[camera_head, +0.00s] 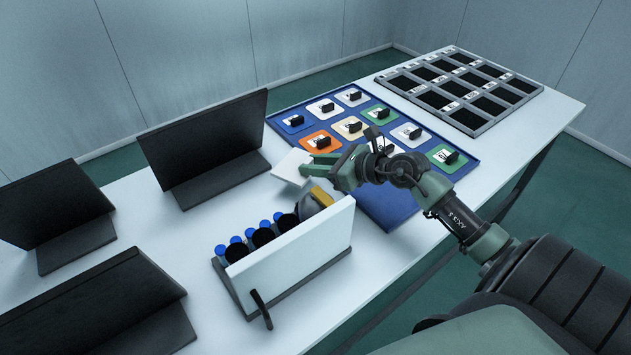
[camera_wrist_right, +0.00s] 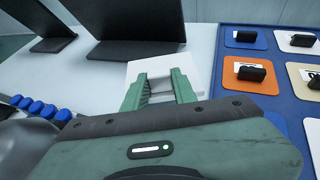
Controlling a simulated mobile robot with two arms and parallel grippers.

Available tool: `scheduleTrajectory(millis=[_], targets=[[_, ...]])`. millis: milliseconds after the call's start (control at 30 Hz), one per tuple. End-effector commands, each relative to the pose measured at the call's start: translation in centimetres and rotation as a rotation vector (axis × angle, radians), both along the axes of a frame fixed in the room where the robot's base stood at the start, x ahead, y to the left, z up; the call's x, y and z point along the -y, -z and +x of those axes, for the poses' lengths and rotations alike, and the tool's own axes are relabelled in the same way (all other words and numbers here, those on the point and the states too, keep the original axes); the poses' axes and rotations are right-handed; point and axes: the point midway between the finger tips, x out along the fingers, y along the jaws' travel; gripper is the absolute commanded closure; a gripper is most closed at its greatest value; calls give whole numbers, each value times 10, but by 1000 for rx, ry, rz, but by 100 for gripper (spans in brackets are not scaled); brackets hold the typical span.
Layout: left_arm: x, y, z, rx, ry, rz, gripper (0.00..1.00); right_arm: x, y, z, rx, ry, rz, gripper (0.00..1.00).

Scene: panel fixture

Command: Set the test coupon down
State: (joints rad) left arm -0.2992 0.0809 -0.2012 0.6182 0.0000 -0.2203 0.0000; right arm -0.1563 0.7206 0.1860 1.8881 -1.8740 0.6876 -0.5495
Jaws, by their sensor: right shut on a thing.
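The test coupon looks like a thin white square plate (camera_head: 289,166). It also shows in the right wrist view (camera_wrist_right: 196,66), just beyond and between the fingers. My right gripper (camera_head: 312,170) is shut on it, over the white table between a black stand and the blue tray. In the right wrist view the two green fingers (camera_wrist_right: 161,88) lie on either side of the plate's near part. Whether the plate touches the table is hard to tell. My left gripper is not in view.
A blue tray (camera_head: 380,203) holds coloured tiles with black clips. A grey rack (camera_head: 476,129) with dark compartments stands behind it. A white upright panel (camera_head: 296,256) with blue-capped parts behind it stands near the gripper. Several black stands (camera_head: 205,140) line the left. White table (camera_head: 150,235) is bare between them.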

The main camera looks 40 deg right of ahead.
Motion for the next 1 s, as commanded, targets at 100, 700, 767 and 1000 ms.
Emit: scheduleTrajectory(millis=[100, 700, 767, 1000], targets=[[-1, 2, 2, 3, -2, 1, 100, 0, 15, 0, 1, 2, 2, 100], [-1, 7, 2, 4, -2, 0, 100, 0, 62, 0, 3, -1, 0, 100], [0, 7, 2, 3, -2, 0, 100, 0, 62, 0, 3, -1, 0, 100], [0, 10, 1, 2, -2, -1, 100, 0, 65, 0, 0, 0, -1, 51]])
